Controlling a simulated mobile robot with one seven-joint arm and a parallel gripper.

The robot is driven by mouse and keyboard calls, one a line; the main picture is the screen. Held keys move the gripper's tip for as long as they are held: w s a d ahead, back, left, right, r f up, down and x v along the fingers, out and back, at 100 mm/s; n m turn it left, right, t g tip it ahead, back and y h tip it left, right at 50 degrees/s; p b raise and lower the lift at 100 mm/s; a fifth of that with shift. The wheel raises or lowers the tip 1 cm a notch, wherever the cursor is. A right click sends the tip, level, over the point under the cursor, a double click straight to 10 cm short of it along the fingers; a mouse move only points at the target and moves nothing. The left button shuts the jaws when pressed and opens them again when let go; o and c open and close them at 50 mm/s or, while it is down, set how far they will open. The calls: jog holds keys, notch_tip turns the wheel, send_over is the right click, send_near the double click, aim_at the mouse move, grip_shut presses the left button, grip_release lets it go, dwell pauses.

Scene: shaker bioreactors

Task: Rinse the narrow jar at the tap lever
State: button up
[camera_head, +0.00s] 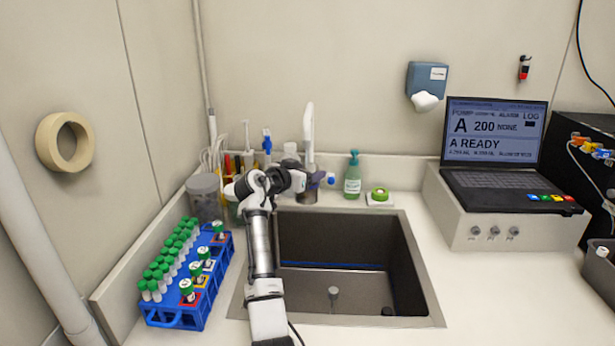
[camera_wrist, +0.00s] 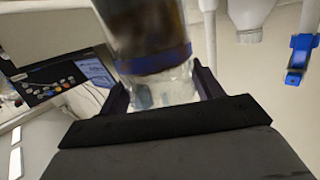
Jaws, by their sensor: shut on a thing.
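My gripper (camera_head: 298,181) reaches over the back left corner of the sink, at the foot of the tap. It is shut on the narrow jar, a clear vessel with a dark section and a blue band. The jar (camera_wrist: 150,40) shows between the two fingers in the wrist view, and its dark body (camera_head: 309,189) shows in the head view. The white tap (camera_head: 308,125) stands upright just behind it. A small blue knob (camera_head: 331,179), perhaps the tap lever, is right of the jar. I cannot tell whether water runs.
The sink (camera_head: 335,255) is open below, with a drain post. A blue rack (camera_head: 180,318) of green-capped tubes stands left. A laptop (camera_head: 495,145) is right.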

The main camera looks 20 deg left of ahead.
jog(key=shift+w, duration=0.15)
dwell(0.5)
jog(key=shift+w+d, duration=0.25)
jog(key=shift+d, duration=0.25)
jog(key=shift+s+a, duration=0.1)
jog(key=shift+s+a+b, duration=0.2)
jog(key=shift+a+b, duration=0.25)
jog(key=shift+d, duration=0.15)
jog(key=shift+w+d, duration=0.3)
jog(key=shift+d, duration=0.1)
jog(key=shift+s, duration=0.1)
